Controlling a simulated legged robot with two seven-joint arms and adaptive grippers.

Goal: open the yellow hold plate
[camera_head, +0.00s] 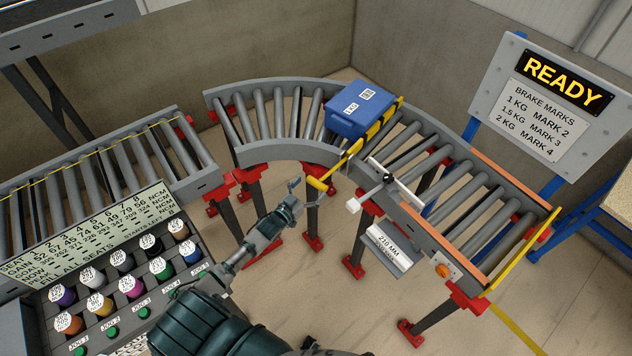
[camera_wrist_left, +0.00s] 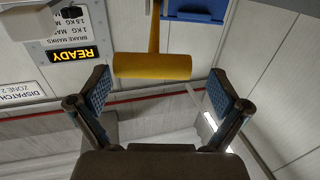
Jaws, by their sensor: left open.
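The yellow hold plate (camera_head: 382,118) has dark stripes and stands across the roller conveyor, against the near side of a blue box (camera_head: 362,108). Its yellow handle (camera_head: 319,184) sticks out past the conveyor's near-left rail. In the left wrist view the handle (camera_wrist_left: 152,66) is a horizontal yellow grip on a stem. My left gripper (camera_head: 306,194) is open and empty, close to the handle. In the left wrist view its two blue-padded fingers (camera_wrist_left: 158,90) stand apart, with the handle ahead of the gap between them. I cannot tell whether they touch it. My right gripper is not in view.
A white-tipped lever (camera_head: 354,206) sits on the near rail, right of the handle. A labelled block (camera_head: 389,238) hangs below it. A READY sign (camera_head: 562,82) stands at the back right. A panel of coloured spools (camera_head: 130,285) is at lower left. Rollers beyond the plate are empty.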

